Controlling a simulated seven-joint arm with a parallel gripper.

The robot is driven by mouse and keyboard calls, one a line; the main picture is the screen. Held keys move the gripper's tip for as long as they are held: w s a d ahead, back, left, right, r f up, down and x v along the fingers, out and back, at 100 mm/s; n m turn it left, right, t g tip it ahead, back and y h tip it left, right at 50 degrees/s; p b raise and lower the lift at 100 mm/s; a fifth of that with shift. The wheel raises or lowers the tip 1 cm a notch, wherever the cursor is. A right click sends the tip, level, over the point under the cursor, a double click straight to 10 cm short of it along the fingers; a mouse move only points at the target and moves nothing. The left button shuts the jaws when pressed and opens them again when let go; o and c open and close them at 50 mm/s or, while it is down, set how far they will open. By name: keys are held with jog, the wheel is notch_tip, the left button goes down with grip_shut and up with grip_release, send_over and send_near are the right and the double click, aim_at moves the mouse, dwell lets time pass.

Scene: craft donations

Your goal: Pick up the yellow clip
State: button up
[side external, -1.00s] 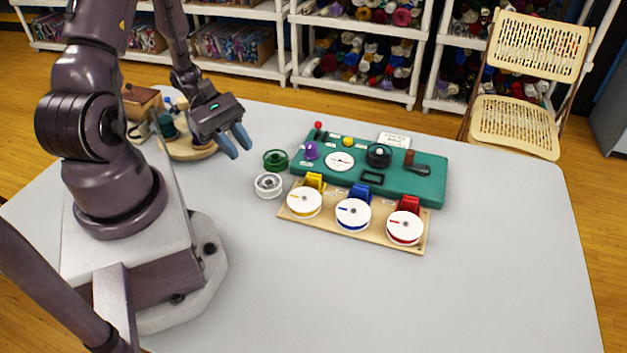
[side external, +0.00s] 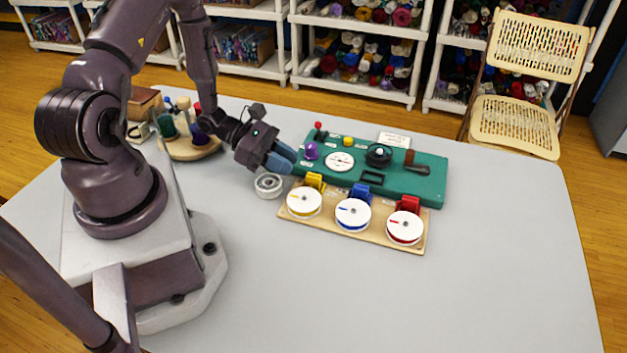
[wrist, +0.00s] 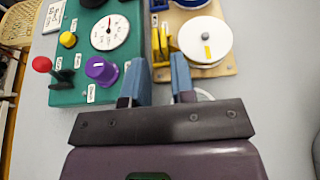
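The yellow clip (side external: 315,181) stands at the back left of the wooden board (side external: 342,228), behind the white disc with a yellow mark (side external: 304,202). It also shows in the wrist view (wrist: 161,42), beyond my fingertips. My gripper (side external: 285,158) is to the left of the clip and a little behind it, apart from it. In the wrist view my gripper's two blue fingers (wrist: 163,70) are apart with nothing between them.
A green panel (side external: 425,170) with a purple knob (side external: 311,151) and a red-tipped lever (side external: 318,126) lies close by my fingers. A white spool (side external: 268,185) is below my gripper. Blue (side external: 361,192) and red clips (side external: 409,203) stand on the board. The front table is clear.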

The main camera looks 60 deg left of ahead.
aim_at(307, 174)
jog(key=x, duration=0.5)
jog(key=shift+a+f, duration=0.1)
jog(key=shift+a, duration=0.05)
grip_shut()
jog(key=shift+s, duration=0.1)
